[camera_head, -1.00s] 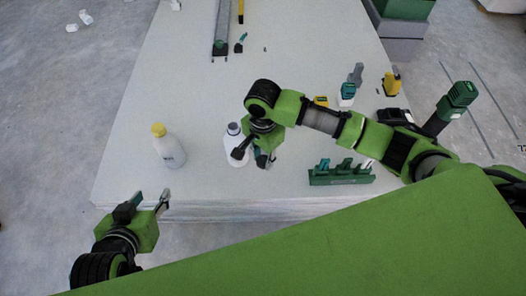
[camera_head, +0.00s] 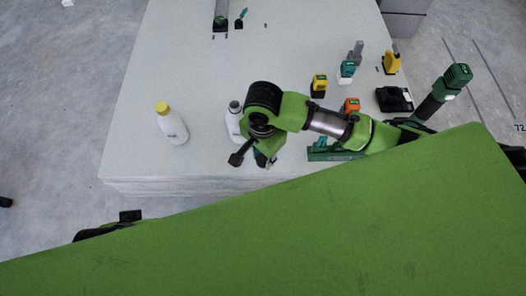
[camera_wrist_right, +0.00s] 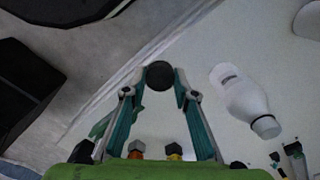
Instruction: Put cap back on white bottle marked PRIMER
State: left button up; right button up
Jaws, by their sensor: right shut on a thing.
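A white bottle (camera_head: 233,122) with a dark grey top stands upright on the pale panel table, partly hidden by my right gripper. It also shows in the right wrist view (camera_wrist_right: 244,100), to the right of the fingers and apart from them. My right gripper (camera_head: 250,160) is just right of and in front of this bottle. In the wrist view its fingertips are shut on a dark round cap (camera_wrist_right: 159,75). A second white bottle (camera_head: 173,127) with a yellow cap stands further left; its label is too small to read. My left gripper (camera_head: 130,215) is mostly hidden behind my green body.
Green, yellow and orange tools, a black case (camera_head: 394,99) and a green rack (camera_head: 330,151) lie on the right of the table (camera_head: 190,70). A long grey tool (camera_head: 221,18) is at the back. The table between the bottles and the back is clear.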

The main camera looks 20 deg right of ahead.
jog(key=w+d+r+n, duration=0.2)
jog(key=r+n, duration=0.2)
jog(key=r, duration=0.4)
jog(key=w+d+r+n, duration=0.3)
jog(key=r+n, duration=0.1)
jog(key=r, duration=0.4)
jog(key=w+d+r+n, duration=0.2)
jog(key=d+r+n, duration=0.1)
jog(key=r, duration=0.5)
jog(key=shift+w+d+r+n, duration=0.2)
jog(key=shift+d+r+n, duration=0.1)
jog(key=shift+n, duration=0.3)
jog(key=shift+a, duration=0.1)
